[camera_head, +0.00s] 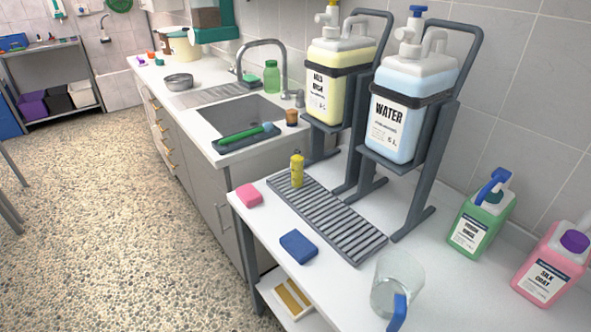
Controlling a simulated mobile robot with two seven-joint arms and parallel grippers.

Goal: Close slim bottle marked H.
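A small slim yellow bottle (297,172) stands upright on the dark ribbed drain tray (335,222), near the tray's far left end. It has a narrow top, but I cannot read an H on it or tell whether it is open or closed. A short green bottle (271,79) stands behind the sink; no mark on it is readable. Neither of my grippers is in view.
A yellow canister (325,98) and a WATER canister (393,117) stand on dark frames behind the tray. A clear jug (397,281), pink sponge (249,195), blue sponge (299,246), green jug (480,222) and pink SILK COAT jug (549,265) surround it.

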